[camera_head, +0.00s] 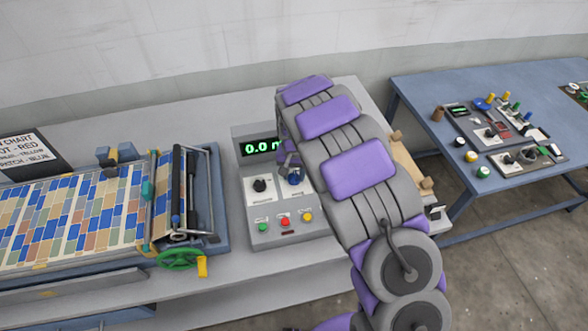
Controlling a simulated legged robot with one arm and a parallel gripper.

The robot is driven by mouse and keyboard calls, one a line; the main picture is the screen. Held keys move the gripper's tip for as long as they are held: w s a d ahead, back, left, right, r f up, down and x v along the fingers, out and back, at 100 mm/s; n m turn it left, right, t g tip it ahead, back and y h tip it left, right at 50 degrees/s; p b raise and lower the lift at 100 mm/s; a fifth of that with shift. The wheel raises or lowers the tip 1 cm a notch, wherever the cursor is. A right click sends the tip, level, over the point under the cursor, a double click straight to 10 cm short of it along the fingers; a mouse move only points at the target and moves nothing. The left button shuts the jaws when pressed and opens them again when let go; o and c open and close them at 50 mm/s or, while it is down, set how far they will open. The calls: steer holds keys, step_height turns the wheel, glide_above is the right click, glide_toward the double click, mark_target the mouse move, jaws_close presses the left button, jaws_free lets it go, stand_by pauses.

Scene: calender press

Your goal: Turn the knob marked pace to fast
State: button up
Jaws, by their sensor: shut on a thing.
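A grey control box (265,222) stands on the bench in the middle of the view. It has a green-lit display (262,147) reading "0.0" with the rest hidden by my arm. A black knob (260,186) sits on a white plate at the left of the panel. A blue knob (294,177) sits on the plate to its right, partly covered by my gripper. My gripper (291,168) reaches down from behind my arm and is shut on the blue knob. The knob markings are too small to read.
Green, red and yellow buttons line the box's lower front, the red one (285,221) in the middle. The press (183,200) with a green handwheel (179,258) and tiled sheet stands left. A blue table (425,95) with small panels stands right.

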mark_target(293, 174)
steer(key=shift+m, duration=0.8)
steer(key=shift+p, duration=0.3)
steer(key=o, duration=1.1)
steer(key=shift+a, duration=0.15)
steer(key=shift+c, duration=0.2)
step_height(293, 174, up, 17)
steer(key=p, duration=0.1)
steer(key=shift+r, duration=0.15)
